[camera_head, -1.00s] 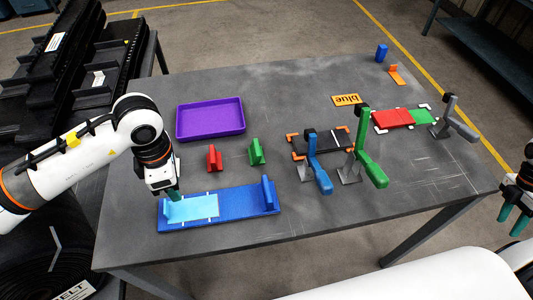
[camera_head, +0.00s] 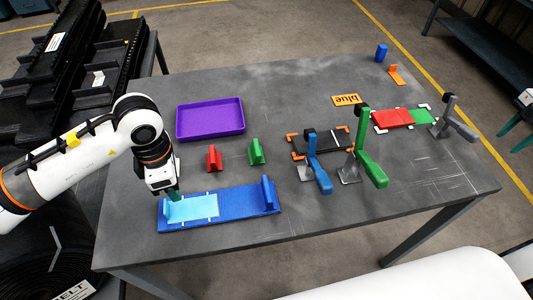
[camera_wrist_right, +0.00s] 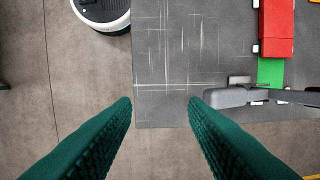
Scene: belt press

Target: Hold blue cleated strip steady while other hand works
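The blue cleated strip (camera_head: 240,203) lies flat near the table's front left, with an upright cleat at each end. A light blue piece (camera_head: 195,208) lies over its left part. My left gripper (camera_head: 174,194) is lowered at the strip's left cleat. Its fingers are mostly hidden by the wrist, so I cannot tell whether they grip the cleat. My right gripper (camera_head: 515,128) shows partly at the right edge of the head view, away from the strip. In the right wrist view the right gripper (camera_wrist_right: 159,103) is open and empty, over the table's edge.
A purple tray (camera_head: 240,127), a red cleat (camera_head: 214,158) and a green cleat (camera_head: 257,152) stand behind the strip. Blue (camera_head: 319,175), green (camera_head: 371,165) and grey (camera_head: 458,123) levers rise to the right. The front middle of the table is clear.

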